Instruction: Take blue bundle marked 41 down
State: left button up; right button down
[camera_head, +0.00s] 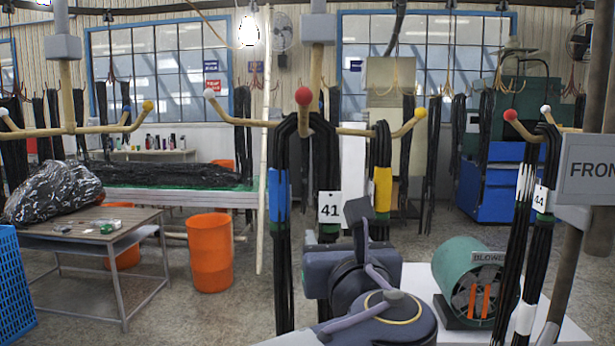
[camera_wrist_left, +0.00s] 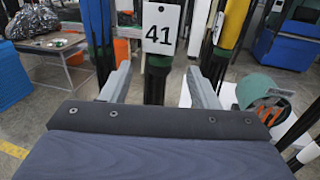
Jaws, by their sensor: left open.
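The white tag marked 41 (camera_head: 329,207) hangs on a black hose bundle with a green band (camera_head: 328,236). The bundle hangs from the red-tipped hook (camera_head: 304,97). A strand with a blue band (camera_head: 279,196) hangs just left of it. I cannot tell whether both are one bundle. In the left wrist view the tag (camera_wrist_left: 161,28) shows above a green band (camera_wrist_left: 159,60). My left gripper (camera_wrist_left: 160,84) is open, facing the tagged bundle below its tag, with the bundle showing between its fingers. In the head view my left arm (camera_head: 375,315) hides the bundle's lower part. My right gripper is not in view.
A yellow-banded bundle (camera_head: 382,190) hangs close on the right. A bundle tagged 44 (camera_head: 540,199) hangs farther right, near a green blower (camera_head: 470,280) on a white surface. A grey table (camera_head: 88,236) and orange bin (camera_head: 210,253) stand left, with open floor between.

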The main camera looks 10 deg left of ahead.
aim_at(327, 221)
pick_arm(q)
jog(key=shift+x, duration=0.8)
jog(key=x, duration=0.1)
jog(key=p+x, duration=0.1)
jog(key=x, duration=0.3)
jog(key=shift+w+a+r+p, duration=0.1)
jog(key=shift+w+r+p, duration=0.15)
jog(key=shift+p, duration=0.15)
grip_shut()
jog(key=shift+r, duration=0.1)
